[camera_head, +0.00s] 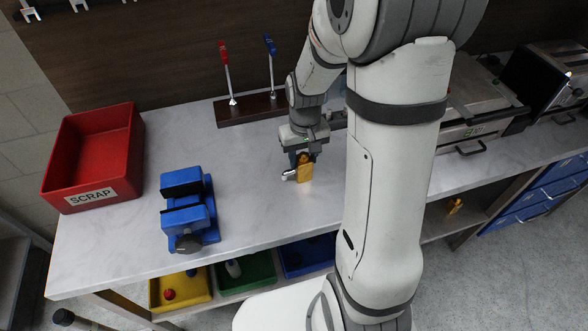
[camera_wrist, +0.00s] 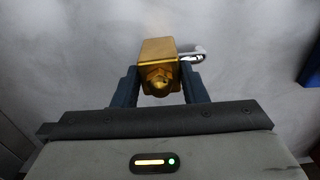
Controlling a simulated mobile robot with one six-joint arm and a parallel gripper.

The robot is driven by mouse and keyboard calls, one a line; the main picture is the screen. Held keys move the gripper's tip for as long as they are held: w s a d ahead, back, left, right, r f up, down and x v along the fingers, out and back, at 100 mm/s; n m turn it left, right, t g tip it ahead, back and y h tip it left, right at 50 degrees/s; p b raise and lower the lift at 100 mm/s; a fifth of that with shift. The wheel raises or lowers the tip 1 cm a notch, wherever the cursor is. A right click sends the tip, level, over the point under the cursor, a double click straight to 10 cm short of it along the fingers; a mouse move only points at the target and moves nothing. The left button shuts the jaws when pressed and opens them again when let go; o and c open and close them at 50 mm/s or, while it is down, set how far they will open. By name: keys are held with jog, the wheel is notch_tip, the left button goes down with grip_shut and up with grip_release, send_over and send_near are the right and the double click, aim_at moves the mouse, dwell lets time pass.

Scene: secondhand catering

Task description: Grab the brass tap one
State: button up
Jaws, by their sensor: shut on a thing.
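A brass-coloured block-shaped tap (camera_wrist: 157,52) sits between the two fingers of my gripper (camera_wrist: 159,90) in the wrist view. A threaded round end faces the camera and a silvery lever sticks out to the right. In the head view the brass tap (camera_head: 305,172) hangs at my gripper (camera_head: 301,158), with its silvery lever pointing left. My gripper is shut on it. The tap is over the grey worktop (camera_head: 260,215); I cannot tell whether it touches the surface.
A red SCRAP bin (camera_head: 93,195) and a blue vise (camera_head: 188,212) stand to the left. Behind is a dark base with red and blue levers (camera_head: 245,108). Another small brass item (camera_head: 455,206) lies on the lower shelf at right. Yellow, green and blue bins sit below the worktop.

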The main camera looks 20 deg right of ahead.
jog(key=c, duration=0.6)
grip_shut()
jog(key=shift+r, duration=0.1)
